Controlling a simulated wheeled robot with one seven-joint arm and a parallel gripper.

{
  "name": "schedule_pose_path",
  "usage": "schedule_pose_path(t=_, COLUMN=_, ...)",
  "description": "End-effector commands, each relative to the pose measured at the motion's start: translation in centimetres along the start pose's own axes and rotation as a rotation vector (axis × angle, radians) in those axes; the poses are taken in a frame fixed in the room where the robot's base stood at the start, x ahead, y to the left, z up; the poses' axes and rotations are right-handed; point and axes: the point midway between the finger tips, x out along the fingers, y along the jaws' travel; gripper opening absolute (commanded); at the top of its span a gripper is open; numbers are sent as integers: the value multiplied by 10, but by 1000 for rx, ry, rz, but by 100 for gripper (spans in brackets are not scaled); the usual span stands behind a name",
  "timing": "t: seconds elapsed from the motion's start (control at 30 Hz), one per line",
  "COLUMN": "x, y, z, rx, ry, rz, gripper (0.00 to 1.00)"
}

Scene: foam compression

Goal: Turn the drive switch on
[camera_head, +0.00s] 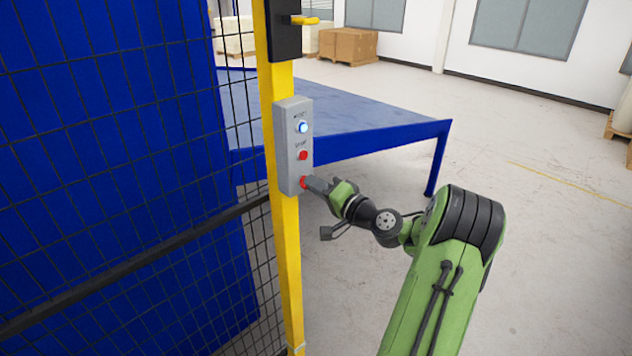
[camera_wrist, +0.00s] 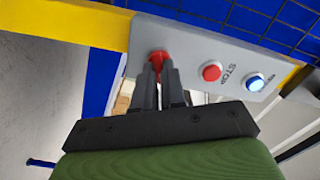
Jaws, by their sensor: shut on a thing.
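A grey control box (camera_head: 293,146) is fixed to a yellow post. It carries a lit blue-white button (camera_head: 303,127) at the top, a red STOP button (camera_head: 303,155) in the middle and a red switch (camera_head: 304,182) at the bottom. In the wrist view the red switch (camera_wrist: 158,56) sits between the tips of my gripper (camera_wrist: 160,72), whose fingers are shut on it. The STOP button (camera_wrist: 211,73) and the lit button (camera_wrist: 255,82) show to the right there. In the head view my gripper (camera_head: 312,183) reaches the box from the right, and its tips partly hide the switch.
The yellow post (camera_head: 287,250) and black mesh fence (camera_head: 120,190) stand at the left, with a black latch box (camera_head: 284,30) above the control box. A blue table (camera_head: 370,122) lies behind. Cardboard boxes (camera_head: 348,46) stand far back.

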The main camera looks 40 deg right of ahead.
Motion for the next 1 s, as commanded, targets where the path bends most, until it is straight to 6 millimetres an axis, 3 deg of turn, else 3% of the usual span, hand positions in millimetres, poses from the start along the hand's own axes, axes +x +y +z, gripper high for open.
schedule_pose_path(t=0.5, x=0, y=0, z=0, rx=359, ry=1, rz=2, gripper=0)
schedule_pose_path(t=1.0, x=0, y=2, z=0, rx=439, ry=1, rz=2, gripper=0)
